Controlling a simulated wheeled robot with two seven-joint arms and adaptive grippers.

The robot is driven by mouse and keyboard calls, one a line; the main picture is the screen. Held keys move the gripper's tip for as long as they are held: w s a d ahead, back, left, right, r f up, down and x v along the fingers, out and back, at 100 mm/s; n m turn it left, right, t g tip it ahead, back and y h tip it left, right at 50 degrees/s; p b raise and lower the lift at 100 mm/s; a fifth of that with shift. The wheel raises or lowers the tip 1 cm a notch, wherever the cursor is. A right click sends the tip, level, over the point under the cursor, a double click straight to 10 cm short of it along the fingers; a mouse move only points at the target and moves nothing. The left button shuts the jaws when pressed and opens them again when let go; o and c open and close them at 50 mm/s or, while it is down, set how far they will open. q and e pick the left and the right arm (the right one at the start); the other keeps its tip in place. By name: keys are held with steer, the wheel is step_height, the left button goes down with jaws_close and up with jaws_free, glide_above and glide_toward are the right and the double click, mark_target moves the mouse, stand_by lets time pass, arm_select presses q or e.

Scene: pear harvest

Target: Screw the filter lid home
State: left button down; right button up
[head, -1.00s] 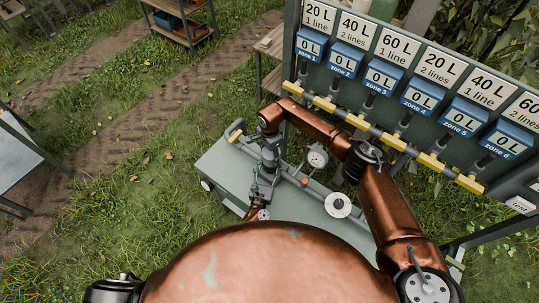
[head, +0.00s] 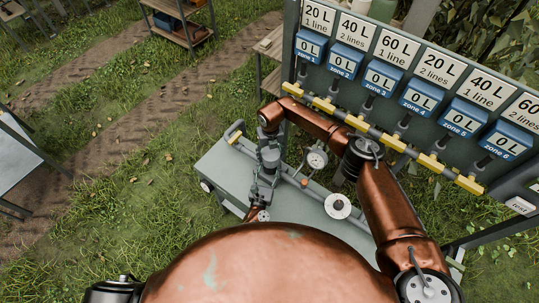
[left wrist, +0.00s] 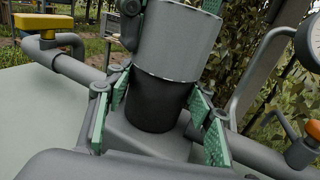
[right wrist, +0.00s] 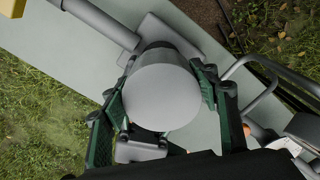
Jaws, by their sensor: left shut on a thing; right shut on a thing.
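The filter lid is a grey cylinder (left wrist: 178,45) on top of the black filter body (left wrist: 158,103) in the left wrist view. Its round, light-grey top (right wrist: 163,97) fills the middle of the right wrist view. My right gripper (head: 269,155) is shut on the lid from above, with green pads on either side of it. My left gripper (left wrist: 160,128) is shut on the filter body, lower down, with green pads at both sides. Lid and body look in line. The thread between them is hidden.
The filter stands on a pipe line over a pale green bench (head: 225,170). A pressure gauge (head: 315,159) and a white round disc (head: 338,206) are to its right. Behind is a panel with blue zone displays (head: 383,77) and a yellow-fitted pipe (head: 395,144). Grass lies left.

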mark_target(272, 153)
steer(key=m, duration=0.6)
steer(key=shift+d, duration=0.1)
steer(key=m, duration=0.3)
steer(key=shift+d+m, duration=0.1)
steer(key=shift+m, duration=0.3)
steer(key=m, duration=0.5)
steer(key=shift+s+d+m, duration=0.1)
steer(key=shift+d+m, duration=0.05)
steer(key=shift+m, duration=0.15)
steer(key=m, duration=0.5)
steer(key=shift+s, duration=0.15)
steer(key=o, duration=1.3)
steer(key=shift+r, duration=0.1)
steer(key=shift+d+r, duration=0.1)
steer(key=shift+r, duration=2.05)
